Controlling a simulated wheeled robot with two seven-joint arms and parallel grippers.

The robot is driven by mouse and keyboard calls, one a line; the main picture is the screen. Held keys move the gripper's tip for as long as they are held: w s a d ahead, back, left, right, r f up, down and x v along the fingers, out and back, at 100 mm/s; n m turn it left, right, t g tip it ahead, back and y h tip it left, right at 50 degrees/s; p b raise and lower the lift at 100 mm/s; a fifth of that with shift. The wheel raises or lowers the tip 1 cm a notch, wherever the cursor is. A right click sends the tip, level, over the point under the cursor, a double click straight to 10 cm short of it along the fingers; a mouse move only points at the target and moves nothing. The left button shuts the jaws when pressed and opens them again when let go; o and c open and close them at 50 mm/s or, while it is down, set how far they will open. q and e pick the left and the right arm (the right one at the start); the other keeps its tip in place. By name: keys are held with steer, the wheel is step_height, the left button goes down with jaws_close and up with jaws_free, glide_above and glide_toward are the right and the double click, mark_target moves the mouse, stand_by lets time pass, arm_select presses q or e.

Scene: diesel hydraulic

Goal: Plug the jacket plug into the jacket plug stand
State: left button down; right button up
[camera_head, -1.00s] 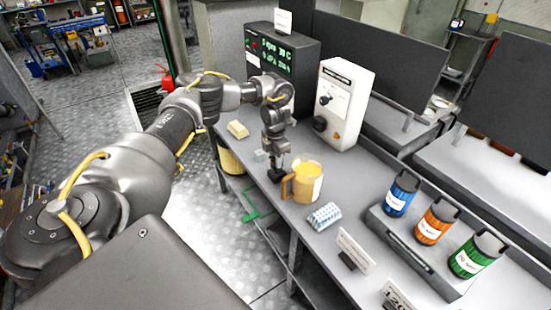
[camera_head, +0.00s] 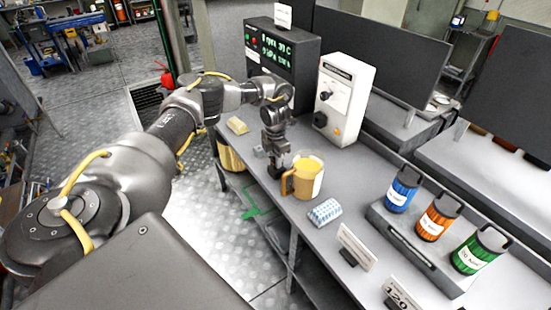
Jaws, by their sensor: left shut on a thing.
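My left gripper (camera_head: 277,158) points down over the bench beside the tan mug. It is shut on a small dark piece (camera_head: 276,171), which may be the jacket plug; its shape is mostly hidden by the fingers. The piece is close to the mug's handle, and I cannot tell if they touch. I cannot clearly make out the jacket plug stand. A white box (camera_head: 345,88) behind the gripper has a dark knob, a round black fitting (camera_head: 320,119) low on its front and an orange button. My right gripper is not in view.
The tan mug (camera_head: 313,184) with yellow contents stands right of the gripper. A blister pack (camera_head: 324,212) lies in front of it. Blue, orange and green canisters (camera_head: 437,218) stand in a rack at right. A display unit (camera_head: 305,80) stands behind.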

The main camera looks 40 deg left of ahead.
arm_select(q)
steer(key=c, duration=1.1)
jaws_free()
step_height(320, 180, up, 5)
steer(key=shift+f+b, duration=0.2)
steer(key=shift+b, duration=0.45)
step_height(320, 180, up, 6)
steer(key=shift+r+p, duration=0.15)
steer(key=shift+p, duration=0.2)
